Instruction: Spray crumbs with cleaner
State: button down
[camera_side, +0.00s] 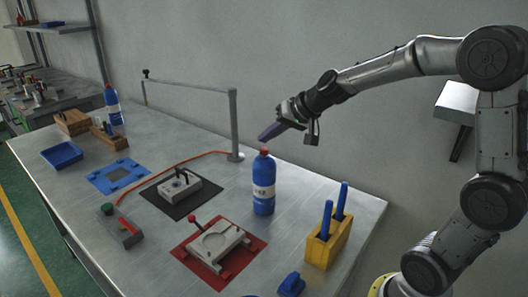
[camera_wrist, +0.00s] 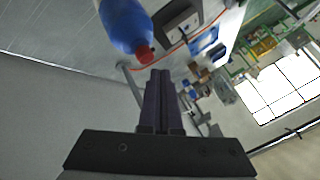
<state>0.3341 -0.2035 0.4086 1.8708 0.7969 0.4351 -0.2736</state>
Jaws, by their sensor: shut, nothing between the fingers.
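A blue bottle with a red cap and a pale label (camera_side: 263,185) stands upright on the metal table, right of the middle in the side view. It also shows in the wrist view as a blue bottle (camera_wrist: 125,25) at the top. My gripper (camera_side: 264,138) is just above the red cap in the side view, its dark fingers pointing down and left. The fingers look closed together in the wrist view (camera_wrist: 160,75), with nothing between them. A second blue bottle (camera_side: 113,106) with a red cap stands at the far left end. I cannot make out any crumbs.
A red mat (camera_side: 187,254) and a black mat (camera_side: 157,203) carry grey moulds. A yellow block (camera_side: 326,245) holds two blue-handled tools. A grey post frame (camera_side: 235,125) stands at the table's back edge. A blue tray (camera_side: 62,154) and wooden boxes (camera_side: 73,121) lie at left.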

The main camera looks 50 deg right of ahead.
jog(key=shift+f, duration=0.35)
jog(key=shift+f, duration=0.55)
dwell(0.7)
jog(key=shift+r, duration=0.95)
jog(key=shift+r, duration=3)
jog(key=shift+f, duration=3)
